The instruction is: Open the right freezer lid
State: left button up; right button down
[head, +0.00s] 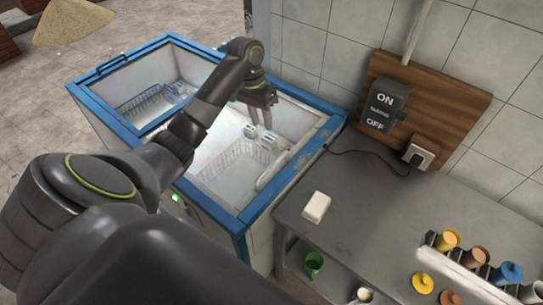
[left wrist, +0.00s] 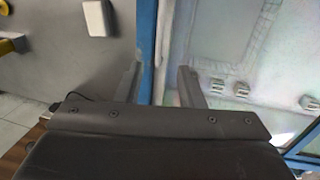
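The chest freezer (head: 244,214) has a blue frame and pale walls, and stands left of the counter. Its left part has a blue-framed lid with a handle (head: 112,65). White baskets and small white packs show inside the right part; I cannot tell how its clear lid lies. My left gripper (head: 261,122) points down over the right part, fingers apart and empty. In the left wrist view, the gripper (left wrist: 160,86) has the blue freezer edge (left wrist: 147,40) showing between its fingers; I cannot tell if they touch it. My right gripper is not in view.
A grey counter (head: 365,225) stands right of the freezer, with a white box (head: 316,207) near its left edge. Several coloured cups stand at the right. An ON/OFF switch (head: 383,105) hangs on a wooden wall board. A tiled wall stands behind.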

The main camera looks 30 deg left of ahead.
pick_arm(q)
jog(key=d+f+b, duration=0.1)
jog(key=f+b, duration=0.1)
jog(key=f, duration=0.3)
jog(key=d+f+b, duration=0.1)
jog(key=f+b, duration=0.2)
jog(key=f, duration=0.2)
jog(key=d+f+b, duration=0.1)
jog(key=f+b, duration=0.1)
jog(key=f, duration=0.3)
jog(key=shift+s, duration=0.1)
jog(key=shift+d+f, duration=0.15)
jog(key=shift+f, duration=0.6)
grip_shut()
